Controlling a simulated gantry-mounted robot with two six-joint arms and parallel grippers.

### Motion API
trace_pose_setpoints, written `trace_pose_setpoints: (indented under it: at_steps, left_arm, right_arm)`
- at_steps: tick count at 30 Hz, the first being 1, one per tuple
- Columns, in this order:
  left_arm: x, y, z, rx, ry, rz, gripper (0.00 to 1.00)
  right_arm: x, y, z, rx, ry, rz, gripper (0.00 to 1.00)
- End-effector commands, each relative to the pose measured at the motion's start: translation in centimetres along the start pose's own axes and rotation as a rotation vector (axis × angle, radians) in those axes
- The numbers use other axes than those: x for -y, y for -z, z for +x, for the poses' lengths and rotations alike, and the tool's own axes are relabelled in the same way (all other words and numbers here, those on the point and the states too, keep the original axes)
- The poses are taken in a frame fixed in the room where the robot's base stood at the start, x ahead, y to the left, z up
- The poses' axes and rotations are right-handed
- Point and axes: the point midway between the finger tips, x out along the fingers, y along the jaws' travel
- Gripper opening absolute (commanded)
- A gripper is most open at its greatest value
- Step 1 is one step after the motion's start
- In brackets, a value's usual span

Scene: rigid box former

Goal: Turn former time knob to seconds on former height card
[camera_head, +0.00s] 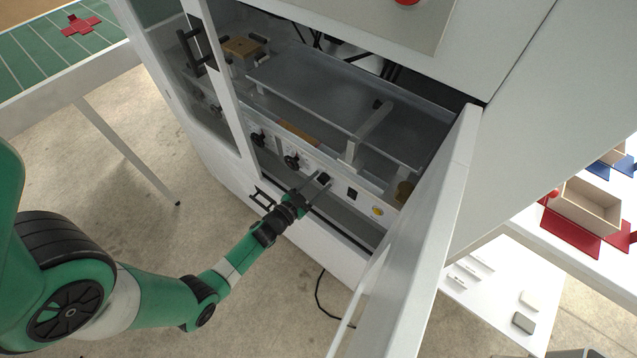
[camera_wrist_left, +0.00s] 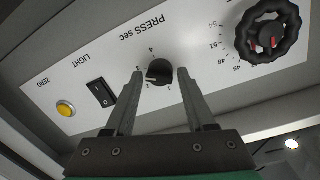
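The black time knob (camera_wrist_left: 159,73), marked "PRESS sec", sits on the white control panel, which appears upside down in the left wrist view. Its white pointer mark faces left, near the 3. In the head view the knob (camera_head: 325,179) is a small dark spot at my left gripper (camera_head: 320,185). In the wrist view the left gripper's fingers (camera_wrist_left: 160,80) are open, one on each side of the knob, with a gap showing on both sides. A height card cannot be made out in either view. My right gripper is not in view.
A black handwheel (camera_wrist_left: 268,40) with a number scale is right of the knob in the wrist view. A rocker switch (camera_wrist_left: 100,92) and yellow button (camera_wrist_left: 66,109) are left. The open white door (camera_head: 440,220) stands right of my arm. A table with boxes (camera_head: 590,205) is farther right.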

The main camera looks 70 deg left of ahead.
Motion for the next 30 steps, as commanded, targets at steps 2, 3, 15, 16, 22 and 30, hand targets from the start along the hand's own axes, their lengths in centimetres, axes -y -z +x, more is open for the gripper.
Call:
trace_pose_setpoints:
  at_steps: [2, 3, 15, 16, 22, 30]
  left_arm:
    - [0.0, 0.0, 0.0, -0.001, 0.000, 0.000, 0.70]
    - [0.0, 0.1, 0.0, -0.002, 0.000, 0.000, 0.70]
    - [0.1, 0.3, -1.6, 0.000, 0.000, -0.001, 0.70]
    - [0.1, 0.3, -2.1, 0.000, 0.000, -0.001, 0.70]
    - [0.2, 0.4, -7.0, 0.002, 0.003, -0.001, 0.70]
    - [0.1, 0.2, -11.3, -0.001, 0.002, -0.001, 0.70]
  right_arm:
    - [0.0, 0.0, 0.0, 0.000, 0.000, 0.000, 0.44]
    - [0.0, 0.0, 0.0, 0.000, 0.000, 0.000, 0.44]
    - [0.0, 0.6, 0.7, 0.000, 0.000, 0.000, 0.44]
    - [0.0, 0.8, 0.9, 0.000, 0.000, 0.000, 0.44]
    - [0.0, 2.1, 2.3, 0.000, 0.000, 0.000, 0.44]
    - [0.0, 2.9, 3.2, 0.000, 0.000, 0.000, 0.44]
